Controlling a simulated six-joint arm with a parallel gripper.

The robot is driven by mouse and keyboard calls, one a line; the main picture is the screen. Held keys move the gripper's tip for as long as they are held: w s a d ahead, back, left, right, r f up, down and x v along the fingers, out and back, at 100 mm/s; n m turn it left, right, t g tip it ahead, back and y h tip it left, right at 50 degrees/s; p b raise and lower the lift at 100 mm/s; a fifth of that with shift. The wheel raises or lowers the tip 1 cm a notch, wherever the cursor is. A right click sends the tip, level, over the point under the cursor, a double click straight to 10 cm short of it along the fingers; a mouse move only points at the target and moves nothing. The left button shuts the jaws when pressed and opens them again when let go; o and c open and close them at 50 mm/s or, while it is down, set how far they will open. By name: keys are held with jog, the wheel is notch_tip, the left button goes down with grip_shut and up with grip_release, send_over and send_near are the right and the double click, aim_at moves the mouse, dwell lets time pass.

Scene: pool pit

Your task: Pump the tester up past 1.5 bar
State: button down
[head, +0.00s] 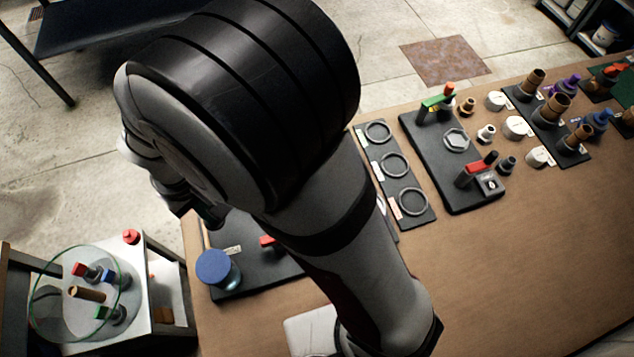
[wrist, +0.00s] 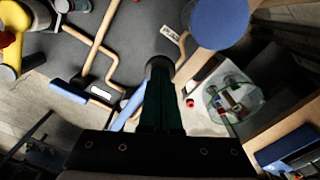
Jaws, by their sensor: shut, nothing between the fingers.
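A dark board (head: 225,285) lies at the left end of the brown bench, partly behind my arm. A round blue disc (head: 213,267) tops a blue-grey cylinder on it; the disc also shows at the top of the wrist view (wrist: 220,22). A red part (head: 267,241) on the board is mostly hidden. In the wrist view my gripper (wrist: 160,66) is shut and empty, below and left of the disc and apart from it. I cannot tell which part is the tester, and no gauge reading shows. The wrist view also shows copper-coloured bars (wrist: 98,45) and a blue grip (wrist: 68,92).
A white stand (head: 150,325) with a clear round cover over coloured parts (head: 88,293) and a red button (head: 131,236) is at lower left. A ring board (head: 420,222), a fixture board (head: 470,205) and loose fittings fill the bench's far side. The right front bench is clear.

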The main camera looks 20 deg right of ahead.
dwell(0.5)
jog(key=shift+f, duration=1.8)
jog(key=shift+r, duration=1.9)
jog(key=shift+f, duration=1.55)
jog(key=shift+r, duration=1.55)
notch_tip(320, 180, up, 6)
jog(key=shift+r, duration=0.1)
